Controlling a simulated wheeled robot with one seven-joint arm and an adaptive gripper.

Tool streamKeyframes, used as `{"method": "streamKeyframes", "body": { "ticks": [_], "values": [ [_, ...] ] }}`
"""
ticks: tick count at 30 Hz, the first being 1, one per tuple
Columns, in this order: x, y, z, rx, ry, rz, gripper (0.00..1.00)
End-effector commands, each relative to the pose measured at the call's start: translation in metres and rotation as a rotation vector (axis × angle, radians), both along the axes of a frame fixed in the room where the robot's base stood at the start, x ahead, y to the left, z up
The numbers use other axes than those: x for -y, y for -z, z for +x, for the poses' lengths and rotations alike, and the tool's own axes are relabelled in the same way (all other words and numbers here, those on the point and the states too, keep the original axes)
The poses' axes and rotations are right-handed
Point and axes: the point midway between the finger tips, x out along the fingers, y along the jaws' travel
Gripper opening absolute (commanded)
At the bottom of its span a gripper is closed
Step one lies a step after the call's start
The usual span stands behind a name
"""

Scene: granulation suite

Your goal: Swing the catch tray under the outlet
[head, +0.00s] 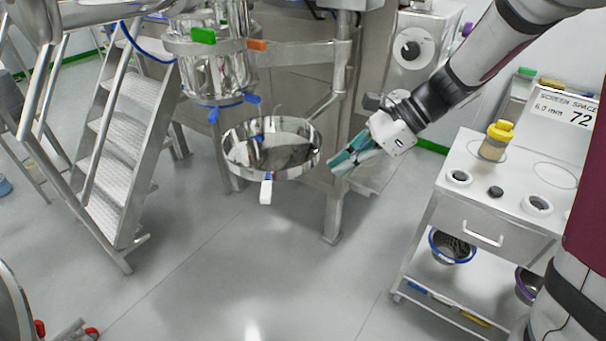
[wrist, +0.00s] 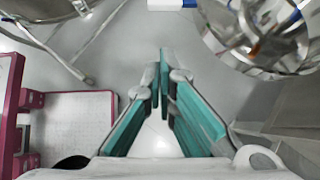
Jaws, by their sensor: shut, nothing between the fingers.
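The catch tray (head: 240,160) is a round, shiny steel pan. A white handle (head: 265,191) sticks out from the tray's front side. In the wrist view the tray's shiny wall (wrist: 296,58) shows at the upper right, and a white and blue piece, probably the handle (wrist: 172,4), is cut off at the top edge. My gripper (head: 335,168) is just right of the tray in the head view, apart from the handle. Its teal fingers (wrist: 164,55) are together and empty.
Metal steps (head: 125,125) stand at the left. A steel leg (head: 333,215) stands behind my gripper. The floor in front of the tray is clear.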

Motion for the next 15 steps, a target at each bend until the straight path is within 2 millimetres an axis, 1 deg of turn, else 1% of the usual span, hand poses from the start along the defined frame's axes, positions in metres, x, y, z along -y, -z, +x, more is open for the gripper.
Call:
{"method": "streamKeyframes", "body": {
  "ticks": [5, 15],
  "values": [
    [-0.018, 0.017, -0.001, -0.004, -0.005, -0.001, 0.00],
    [-0.065, 0.064, 0.000, -0.001, -0.007, -0.001, 0.00]
  ]
}}
